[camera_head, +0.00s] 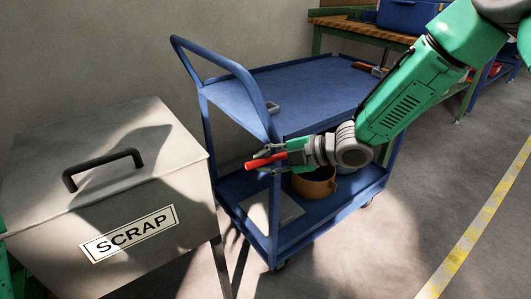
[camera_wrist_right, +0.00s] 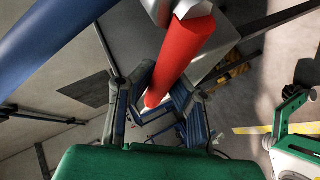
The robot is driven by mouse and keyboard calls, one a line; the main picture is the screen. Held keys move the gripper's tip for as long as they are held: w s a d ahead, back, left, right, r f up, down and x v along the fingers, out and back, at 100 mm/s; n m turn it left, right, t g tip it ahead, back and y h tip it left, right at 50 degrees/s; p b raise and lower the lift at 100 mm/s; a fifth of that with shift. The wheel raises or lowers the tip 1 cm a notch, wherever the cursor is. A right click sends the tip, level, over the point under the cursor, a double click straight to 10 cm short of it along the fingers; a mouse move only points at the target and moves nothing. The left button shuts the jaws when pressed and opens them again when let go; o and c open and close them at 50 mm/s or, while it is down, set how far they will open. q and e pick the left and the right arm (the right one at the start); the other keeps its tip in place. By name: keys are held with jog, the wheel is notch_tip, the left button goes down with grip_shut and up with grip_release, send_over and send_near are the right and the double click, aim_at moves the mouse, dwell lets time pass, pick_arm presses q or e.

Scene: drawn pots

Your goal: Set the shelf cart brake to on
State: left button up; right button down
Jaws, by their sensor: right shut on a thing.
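The shelf cart (camera_head: 310,90) is blue, with two shelves and a looped push handle on its left. A red brake lever (camera_head: 263,161) sticks out at the cart's near left post, below the top shelf. My right gripper (camera_head: 279,151) is at that post, shut on the lever. In the right wrist view the red lever (camera_wrist_right: 180,58) runs from a grey mount at the top down between the fingers of the right gripper (camera_wrist_right: 152,103). Any brake marking is not readable. My left gripper is not in view.
A grey bin marked SCRAP (camera_head: 110,200) stands close to the cart's left. The lower shelf holds a brown pot (camera_head: 314,186) and a flat grey plate (camera_head: 284,209). A workbench (camera_head: 365,28) stands behind. Floor with a yellow line (camera_head: 480,222) is clear at right.

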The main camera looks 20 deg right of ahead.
jog(key=shift+f+n+h+b, duration=0.85)
jog(key=shift+f+n+h, duration=0.05)
jog(key=shift+f+h, duration=0.55)
jog(key=c, duration=1.5)
grip_release()
jog(key=shift+d, duration=0.1)
jog(key=shift+o, duration=0.2)
jog(key=shift+r, duration=0.1)
jog(key=v, duration=1.2)
jog(key=shift+f, duration=0.25)
jog(key=shift+s+f, duration=0.1)
jog(key=shift+s, duration=0.05)
